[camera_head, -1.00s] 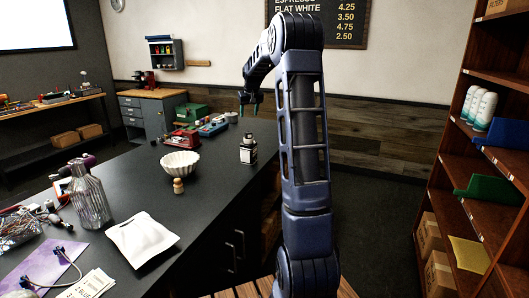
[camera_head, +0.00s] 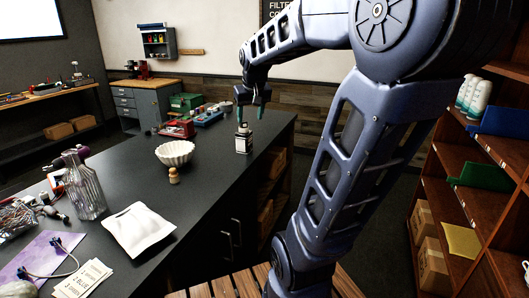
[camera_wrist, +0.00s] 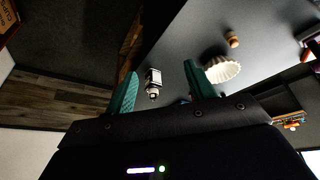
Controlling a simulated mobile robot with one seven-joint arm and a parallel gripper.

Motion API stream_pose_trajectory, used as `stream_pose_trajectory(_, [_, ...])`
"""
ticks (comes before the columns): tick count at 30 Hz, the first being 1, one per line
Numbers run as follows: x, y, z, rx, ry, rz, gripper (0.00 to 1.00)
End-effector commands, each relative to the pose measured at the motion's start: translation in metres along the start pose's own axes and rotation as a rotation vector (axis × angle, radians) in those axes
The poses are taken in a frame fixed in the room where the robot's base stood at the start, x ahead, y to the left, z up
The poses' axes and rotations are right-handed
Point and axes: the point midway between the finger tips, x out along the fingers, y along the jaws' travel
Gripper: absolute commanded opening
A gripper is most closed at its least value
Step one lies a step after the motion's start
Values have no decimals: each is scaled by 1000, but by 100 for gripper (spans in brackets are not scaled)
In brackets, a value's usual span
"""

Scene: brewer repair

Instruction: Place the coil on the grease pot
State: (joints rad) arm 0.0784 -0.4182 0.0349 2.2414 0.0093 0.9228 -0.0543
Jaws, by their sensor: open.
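My gripper (camera_head: 250,116) is open and empty above the far right part of the dark counter. Its two teal fingers also show in the wrist view (camera_wrist: 160,70). A small black and white labelled bottle (camera_head: 244,140) stands upright on the counter just below the fingers. In the wrist view the bottle (camera_wrist: 153,82) appears between the fingers, apart from them. I cannot tell whether it is the grease pot. A bent grey tube with blue ends (camera_head: 45,266), possibly the coil, lies on a purple cloth at the front left. No coil is in my gripper.
A white fluted bowl (camera_head: 175,153) and a small wooden figure-like piece (camera_head: 174,176) stand mid-counter. A red box (camera_head: 176,129) lies beyond. Shelves (camera_head: 470,190) stand at the right.

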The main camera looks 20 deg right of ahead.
Motion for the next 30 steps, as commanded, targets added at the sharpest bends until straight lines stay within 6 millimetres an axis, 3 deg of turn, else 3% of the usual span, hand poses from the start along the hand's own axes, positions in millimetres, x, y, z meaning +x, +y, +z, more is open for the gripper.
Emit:
stream_pose_trajectory(1, [-4, -3, 19, -1, 4, -1, 54])
stream_pose_trajectory(9, [-6, -12, 113, 6, 7, -12, 54])
stream_pose_trajectory(15, [0, -15, 157, 8, 6, -20, 54])
stream_pose_trajectory(20, [2, -16, 169, 10, 5, -22, 54])
stream_pose_trajectory(30, [2, -16, 169, 10, 6, -22, 54])
